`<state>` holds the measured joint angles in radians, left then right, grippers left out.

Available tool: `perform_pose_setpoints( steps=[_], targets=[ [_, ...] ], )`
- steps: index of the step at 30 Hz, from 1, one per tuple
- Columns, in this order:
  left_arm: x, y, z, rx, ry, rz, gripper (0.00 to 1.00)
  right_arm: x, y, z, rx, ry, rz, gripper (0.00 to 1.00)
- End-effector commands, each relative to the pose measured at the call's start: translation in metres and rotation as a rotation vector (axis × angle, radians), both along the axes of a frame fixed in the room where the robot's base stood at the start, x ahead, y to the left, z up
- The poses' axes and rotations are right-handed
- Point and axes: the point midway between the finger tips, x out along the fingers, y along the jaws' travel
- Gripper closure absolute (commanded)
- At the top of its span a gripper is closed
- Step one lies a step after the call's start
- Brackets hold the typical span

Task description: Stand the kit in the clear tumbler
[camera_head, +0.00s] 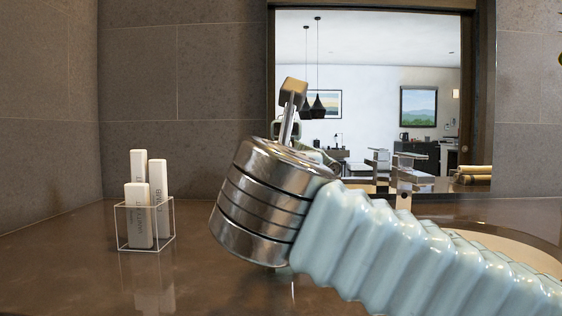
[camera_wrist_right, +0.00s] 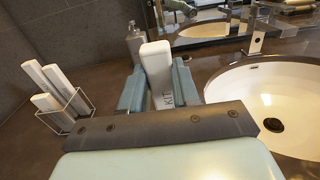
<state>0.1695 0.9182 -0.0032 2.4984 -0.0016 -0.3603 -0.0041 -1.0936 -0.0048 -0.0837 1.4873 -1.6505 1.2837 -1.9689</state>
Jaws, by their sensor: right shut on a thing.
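The clear tumbler (camera_head: 166,235) stands on the counter at the left in the head view; it also shows at the left in the wrist view (camera_wrist_right: 88,106). It is square, with several white slim boxes (camera_head: 138,215) standing in it; one reads COMB. My right gripper (camera_wrist_right: 159,72) is shut on a white kit box (camera_wrist_right: 157,72) marked KIT, held between its blue-grey fingers. The kit is to the right of the tumbler, apart from it. In the head view my right wrist hides the fingers and the kit. My left gripper is not in view.
A basin (camera_wrist_right: 292,88) lies at the right, with a tap (camera_wrist_right: 254,42) behind it. A grey dispenser (camera_wrist_right: 136,46) stands beyond the kit. The mirror (camera_head: 365,70) is on the back wall. The counter around the tumbler (camera_head: 60,265) is clear.

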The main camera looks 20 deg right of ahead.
Motion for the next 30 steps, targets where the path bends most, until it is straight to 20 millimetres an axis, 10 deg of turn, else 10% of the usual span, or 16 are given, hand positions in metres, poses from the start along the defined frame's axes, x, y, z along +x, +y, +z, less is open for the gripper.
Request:
perform_pose_setpoints(
  steps=[11,12,17,30],
  targets=[
    [0.000,0.000,-0.002,0.000,-0.001,0.001,0.02,0.000,0.000,-0.003,0.000,-0.001,0.000,1.00],
    [0.000,0.000,-0.002,0.000,-0.001,0.001,0.02,0.000,0.000,-0.003,0.000,-0.001,0.000,0.64],
    [0.000,0.000,-0.002,0.000,-0.001,0.001,0.02,0.000,0.000,-0.003,0.000,0.000,0.000,0.40],
    [0.000,0.000,-0.002,0.000,0.000,0.001,0.02,-0.016,0.005,-0.003,0.001,-0.001,0.003,0.40]
  ],
)
